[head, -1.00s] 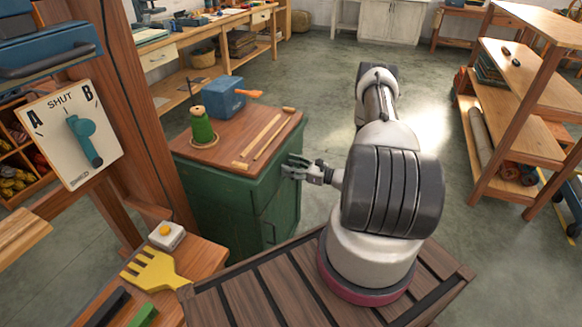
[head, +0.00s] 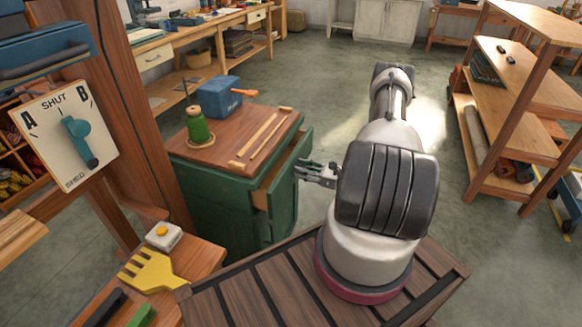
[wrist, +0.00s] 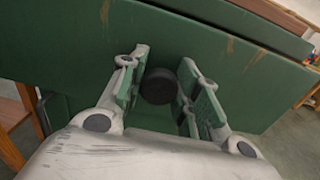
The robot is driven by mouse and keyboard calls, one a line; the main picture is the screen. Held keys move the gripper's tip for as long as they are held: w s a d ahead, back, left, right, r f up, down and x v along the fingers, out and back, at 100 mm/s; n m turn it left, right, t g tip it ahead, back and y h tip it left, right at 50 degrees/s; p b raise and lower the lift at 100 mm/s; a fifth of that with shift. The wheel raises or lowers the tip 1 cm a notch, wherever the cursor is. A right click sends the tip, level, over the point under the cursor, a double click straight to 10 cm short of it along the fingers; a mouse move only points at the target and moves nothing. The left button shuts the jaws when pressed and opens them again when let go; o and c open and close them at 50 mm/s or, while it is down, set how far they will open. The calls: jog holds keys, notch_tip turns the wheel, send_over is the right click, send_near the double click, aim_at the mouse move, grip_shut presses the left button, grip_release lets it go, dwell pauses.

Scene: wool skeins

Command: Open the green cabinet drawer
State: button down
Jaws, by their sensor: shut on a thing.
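The green cabinet (head: 215,200) stands left of my arm with a brown wooden top. Its upper drawer (head: 288,178) is pulled partly out to the right, and its pale wooden inside shows. My gripper (head: 303,170) is at the front of this drawer. In the wrist view the fingers (wrist: 160,90) are on either side of a dark round knob (wrist: 158,86) on the green drawer front (wrist: 225,65), shut on it. The knob is hidden in the head view.
On the cabinet top are a green spool (head: 197,127), a blue box (head: 220,97) and wooden sticks (head: 262,138). A lever panel (head: 72,140) and a yellow fork-like piece (head: 152,272) are at left. A wooden shelf (head: 510,120) stands right. Open floor lies beyond my arm.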

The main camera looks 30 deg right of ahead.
jog(key=v, duration=1.6)
jog(key=shift+s+f, duration=0.1)
jog(key=c, duration=1.1)
grip_release()
jog(key=shift+o, duration=0.2)
jog(key=shift+d, duration=0.1)
jog(key=v, duration=1.2)
